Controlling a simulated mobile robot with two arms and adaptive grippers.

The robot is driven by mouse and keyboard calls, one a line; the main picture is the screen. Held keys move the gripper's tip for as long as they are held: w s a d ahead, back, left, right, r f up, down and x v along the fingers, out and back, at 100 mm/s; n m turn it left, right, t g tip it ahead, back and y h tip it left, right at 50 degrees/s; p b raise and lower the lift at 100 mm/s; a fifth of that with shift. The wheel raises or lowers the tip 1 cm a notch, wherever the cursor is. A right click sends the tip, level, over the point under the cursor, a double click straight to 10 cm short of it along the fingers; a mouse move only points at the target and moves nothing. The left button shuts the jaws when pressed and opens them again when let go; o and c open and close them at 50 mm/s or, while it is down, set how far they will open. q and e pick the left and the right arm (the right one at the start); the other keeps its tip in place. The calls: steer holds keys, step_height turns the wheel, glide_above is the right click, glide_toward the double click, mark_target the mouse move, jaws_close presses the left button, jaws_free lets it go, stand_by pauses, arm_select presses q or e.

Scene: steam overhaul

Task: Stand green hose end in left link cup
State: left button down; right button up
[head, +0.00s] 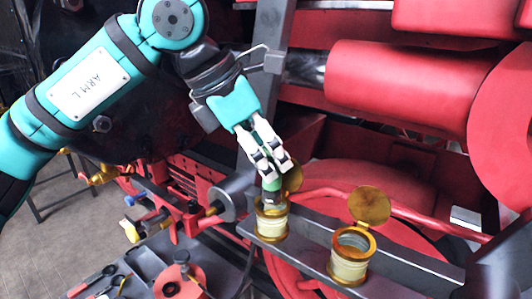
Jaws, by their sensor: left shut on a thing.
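The left link cup (271,224) is a brass and cream cup on a grey rail, with its round lid tipped up behind it. My left gripper (269,172) points down right above this cup, shut on the green hose end (271,185). The hose end looks near upright, and its dark lower part is at the cup's mouth. I cannot tell how far it reaches inside. The gripper's fingers hide the upper part of the hose end and some of the lid. My right gripper is not in view.
A second link cup (349,262) stands open to the right on the same grey rail (405,272), its brass lid (369,205) raised. Red machine parts and a large red cylinder (400,85) lie behind. A tray with tools (95,283) is at the lower left.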

mark_target(267, 188)
arm_select(q)
steer(key=shift+f+b, duration=0.6)
steer(key=shift+f, duration=0.1)
steer(key=shift+f+b, duration=0.8)
steer(key=shift+f, duration=0.1)
steer(key=shift+f+b, duration=0.5)
steer(key=shift+f, duration=0.1)
